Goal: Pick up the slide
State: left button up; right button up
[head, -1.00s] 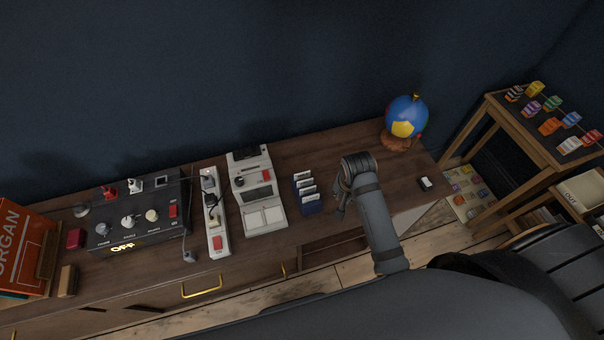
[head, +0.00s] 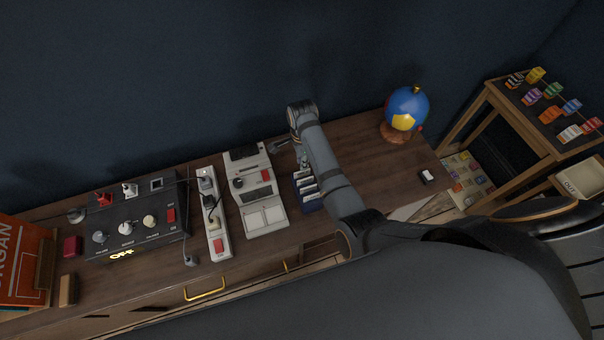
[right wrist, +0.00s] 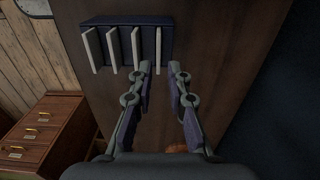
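Several white slides stand upright in a dark blue rack (head: 313,207) on the wooden cabinet; my right arm partly covers the rack in the head view. In the right wrist view the slides stand in a row in the rack (right wrist: 122,19), and the rightmost slide (right wrist: 158,43) is set apart from the others. My right gripper (right wrist: 160,67) is open and empty, its fingertips just short of that rightmost slide and roughly in line with it. The right gripper (head: 303,158) shows small at the rack's far end in the head view. My left gripper is not in view.
A grey-white device (head: 262,217) stands close left of the rack, with a power strip (head: 221,243) and a black control box (head: 150,240) beyond. A blue globe-like object (head: 405,105) and a small black-and-white item (head: 426,176) are at right. Cabinet top between is clear.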

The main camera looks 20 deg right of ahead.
aim_at(302, 175)
notch_tip(302, 175, down, 5)
jog(key=shift+s+r+p, duration=0.15)
jog(key=shift+p, duration=0.3)
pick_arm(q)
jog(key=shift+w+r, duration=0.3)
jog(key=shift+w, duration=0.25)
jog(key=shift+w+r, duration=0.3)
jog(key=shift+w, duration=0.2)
pick_arm(e)
jog(key=shift+f, duration=0.45)
jog(key=shift+r, duration=0.1)
grip_shut()
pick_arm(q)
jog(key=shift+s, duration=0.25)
